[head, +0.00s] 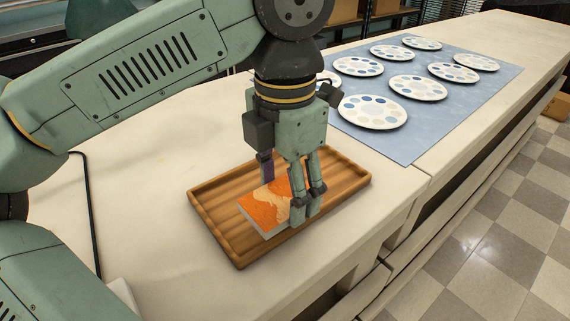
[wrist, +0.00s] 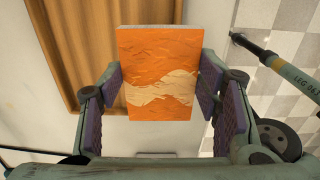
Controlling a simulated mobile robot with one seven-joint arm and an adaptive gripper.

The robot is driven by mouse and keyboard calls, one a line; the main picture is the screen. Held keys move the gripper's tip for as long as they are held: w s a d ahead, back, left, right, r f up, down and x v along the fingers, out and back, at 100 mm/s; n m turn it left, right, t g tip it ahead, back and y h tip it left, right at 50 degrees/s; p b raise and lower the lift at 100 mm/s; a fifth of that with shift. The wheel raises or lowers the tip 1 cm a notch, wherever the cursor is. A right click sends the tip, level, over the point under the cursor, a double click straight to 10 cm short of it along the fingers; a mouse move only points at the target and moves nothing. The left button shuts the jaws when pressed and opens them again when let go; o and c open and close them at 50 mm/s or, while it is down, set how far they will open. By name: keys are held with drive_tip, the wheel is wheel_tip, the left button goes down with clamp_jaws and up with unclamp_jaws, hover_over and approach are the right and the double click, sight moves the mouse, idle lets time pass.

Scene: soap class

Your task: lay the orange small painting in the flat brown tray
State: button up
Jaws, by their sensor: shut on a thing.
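The small painting (head: 264,208) is an orange canvas with a cream wavy band and pale edges. My gripper (head: 284,187) is shut on it, with its fingers pointing down. In the wrist view the painting (wrist: 158,55) sits between the purple pads of my gripper (wrist: 160,84), gripped at its left and right edges. The flat brown wooden tray (head: 213,222) has a low rim and a ribbed floor. In the head view the painting overlaps the inside of the tray; I cannot tell whether it touches the floor. My fingers hide part of the painting and tray.
The tray rests on a cream counter (head: 150,190), with the counter's front edge close on the right. Behind it, a blue mat (head: 430,118) bears several white paint palettes (head: 372,112). The tray holds nothing else that I can see.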

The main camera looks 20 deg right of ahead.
drive_tip(key=w, duration=0.2)
drive_tip(key=w+d+p, duration=0.1)
drive_tip(key=w, duration=0.1)
drive_tip(key=w+d, duration=0.1)
drive_tip(key=w, duration=0.1)
drive_tip(key=shift+w+f, duration=0.3)
drive_tip(key=shift+w+d+p, duration=0.25)
drive_tip(key=shift+w+p, duration=0.25)
drive_tip(key=shift+w, duration=0.05)
wheel_tip(320, 180, down, 3)
drive_tip(key=shift+r+p, duration=0.15)
drive_tip(key=shift+p, duration=0.25)
drive_tip(key=shift+f, duration=0.5)
drive_tip(key=shift+f, duration=0.15)
drive_tip(key=shift+f, duration=0.1)
drive_tip(key=o, duration=1.2)
drive_tip(key=shift+c, duration=0.2)
